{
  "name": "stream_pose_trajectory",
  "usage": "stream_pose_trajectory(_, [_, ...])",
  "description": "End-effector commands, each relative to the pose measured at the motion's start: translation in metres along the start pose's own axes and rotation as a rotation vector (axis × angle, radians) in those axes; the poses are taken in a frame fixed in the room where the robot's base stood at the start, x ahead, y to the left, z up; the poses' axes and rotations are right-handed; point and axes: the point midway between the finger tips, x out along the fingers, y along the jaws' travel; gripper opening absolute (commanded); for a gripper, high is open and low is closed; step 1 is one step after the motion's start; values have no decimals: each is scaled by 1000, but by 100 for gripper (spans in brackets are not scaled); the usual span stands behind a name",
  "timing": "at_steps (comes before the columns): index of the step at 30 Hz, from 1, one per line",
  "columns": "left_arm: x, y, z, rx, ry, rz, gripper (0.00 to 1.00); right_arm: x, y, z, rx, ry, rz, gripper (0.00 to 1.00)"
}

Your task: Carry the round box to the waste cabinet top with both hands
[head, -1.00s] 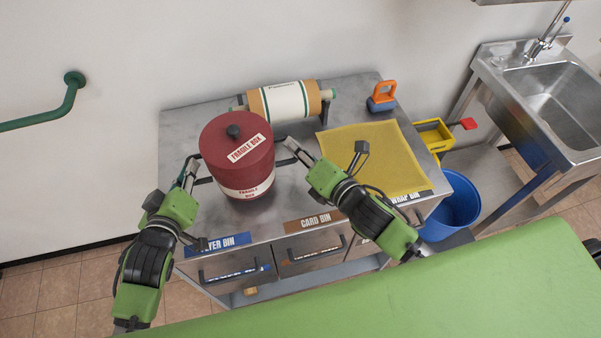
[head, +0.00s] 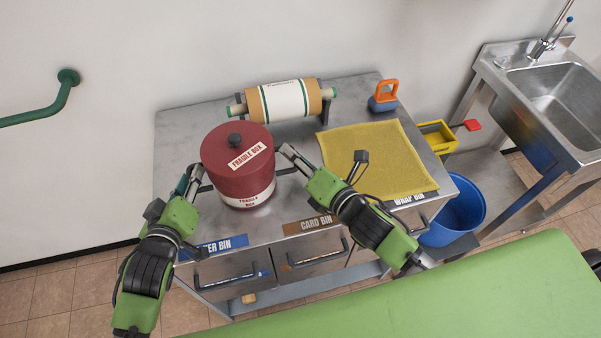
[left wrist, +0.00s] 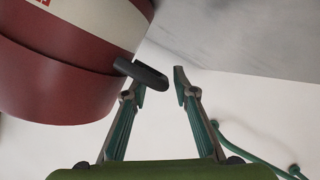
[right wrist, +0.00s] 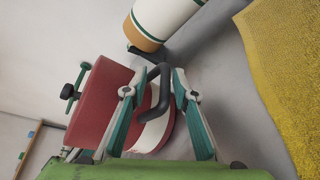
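The round box (head: 238,166) is dark red with a white band, FRAGILE BOX labels and a black lid knob. It stands upright at the front left of the grey waste cabinet top (head: 180,122), apparently resting on it. My left gripper (head: 194,172) is at its left side handle, fingers apart, with the black handle (left wrist: 142,73) at the fingertips in the left wrist view. My right gripper (head: 288,152) is at the right side handle; in the right wrist view its fingers stand apart on either side of that handle (right wrist: 155,92).
A paper roll (head: 285,100) lies behind the box. A yellow mat (head: 375,160) covers the right of the top, with an orange-handled tool (head: 384,96) behind it. A blue bucket (head: 455,210) and a sink (head: 550,95) are at right. A green rail (head: 45,110) is on the left wall.

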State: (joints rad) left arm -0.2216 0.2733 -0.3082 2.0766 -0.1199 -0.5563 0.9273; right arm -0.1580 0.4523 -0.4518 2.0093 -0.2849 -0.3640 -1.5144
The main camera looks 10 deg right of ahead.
Motion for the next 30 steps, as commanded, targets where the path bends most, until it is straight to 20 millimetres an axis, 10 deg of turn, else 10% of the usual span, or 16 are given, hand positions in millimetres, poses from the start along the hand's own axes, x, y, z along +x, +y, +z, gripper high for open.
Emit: stream_pose_trajectory(30, [-119,0,0,1,1,0,26,-1,-2,1,-3,-2,-4,26])
